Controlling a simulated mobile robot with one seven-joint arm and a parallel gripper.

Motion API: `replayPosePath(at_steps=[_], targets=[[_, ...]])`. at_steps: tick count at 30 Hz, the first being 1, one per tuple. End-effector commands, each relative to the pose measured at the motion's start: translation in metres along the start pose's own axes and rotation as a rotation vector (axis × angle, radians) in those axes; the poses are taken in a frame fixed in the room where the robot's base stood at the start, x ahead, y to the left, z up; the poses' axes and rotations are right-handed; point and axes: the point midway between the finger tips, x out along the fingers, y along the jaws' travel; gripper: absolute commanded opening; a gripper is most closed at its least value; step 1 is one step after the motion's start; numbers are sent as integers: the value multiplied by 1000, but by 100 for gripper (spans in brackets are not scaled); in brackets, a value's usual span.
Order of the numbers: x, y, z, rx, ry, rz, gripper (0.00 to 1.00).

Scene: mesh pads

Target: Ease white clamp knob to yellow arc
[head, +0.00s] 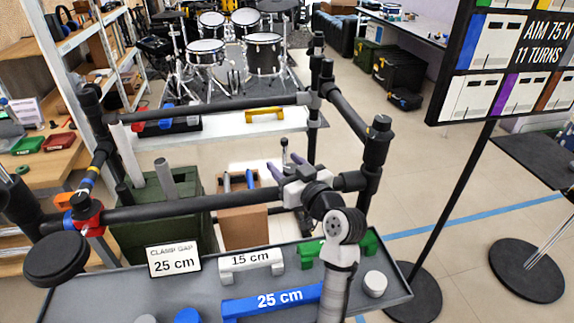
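My gripper (286,167) reaches over the front black rail (210,206) near its right end. Its two purple fingers point away from me and stand apart, with nothing clearly held between them. A small upright post with a dark top (284,150) shows just beyond the fingertips. I cannot make out the white clamp's knob or a yellow arc for certain; my wrist hides part of the rail.
A grey tray (100,300) below holds a white 15 cm block (251,262), a blue 25 cm block (270,300), green blocks and a white cylinder (375,284). A "CLAMP GAP 25 cm" sign (174,262) stands there. A sign reads "AIM 75 N 11 TURNS" (545,40).

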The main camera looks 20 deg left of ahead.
Motion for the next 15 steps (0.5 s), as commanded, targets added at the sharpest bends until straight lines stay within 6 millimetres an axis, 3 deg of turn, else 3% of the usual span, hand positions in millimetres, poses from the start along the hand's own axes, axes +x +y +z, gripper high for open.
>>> replayPosePath(at_steps=[1, 8, 15], targets=[[0, 0, 0, 0, 0, 0, 43], [0, 0, 0, 0, 0, 0, 14], [0, 0, 3, 0, 2, -74, 14]])
